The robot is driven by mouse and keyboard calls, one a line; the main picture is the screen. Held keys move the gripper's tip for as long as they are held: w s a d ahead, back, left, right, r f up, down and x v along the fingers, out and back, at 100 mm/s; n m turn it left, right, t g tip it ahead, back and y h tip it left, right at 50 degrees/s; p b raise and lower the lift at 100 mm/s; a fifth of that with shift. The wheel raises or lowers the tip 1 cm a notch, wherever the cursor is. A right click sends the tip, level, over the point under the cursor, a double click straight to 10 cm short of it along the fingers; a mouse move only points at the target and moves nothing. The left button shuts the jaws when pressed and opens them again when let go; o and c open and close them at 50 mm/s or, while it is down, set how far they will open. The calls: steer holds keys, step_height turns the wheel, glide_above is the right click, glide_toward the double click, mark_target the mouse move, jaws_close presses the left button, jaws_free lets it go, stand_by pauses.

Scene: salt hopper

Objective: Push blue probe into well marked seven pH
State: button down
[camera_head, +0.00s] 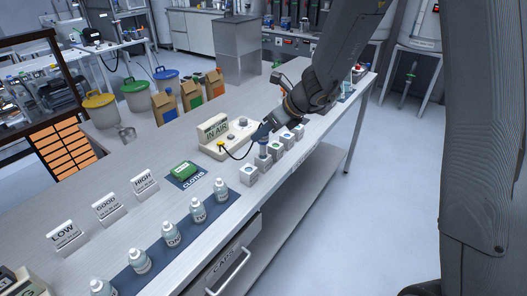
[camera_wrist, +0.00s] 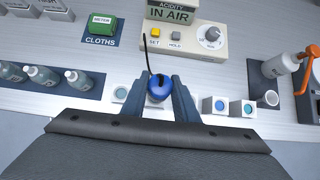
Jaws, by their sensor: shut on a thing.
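My gripper (camera_wrist: 161,100) is shut on the blue probe (camera_wrist: 160,82); in the head view my gripper (camera_head: 262,133) is over the row of white well blocks. A dark cable runs from the probe to the acidity meter (camera_wrist: 190,36), whose display reads IN AIR. The probe stands roughly upright over a white well block (camera_head: 263,162), second from the near end. I cannot tell whether its tip is inside the well. Other well blocks (camera_head: 249,175) (camera_wrist: 214,104) stand to either side. The pH marks are too small to read, so I cannot tell which is seven.
A green METER cloth pack (camera_wrist: 102,22) lies on the CLOTHS mat. Several bottles (camera_head: 197,209) stand on a blue mat on the near side.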

steer(key=shift+r+p, duration=1.05)
steer(key=shift+r, duration=0.1)
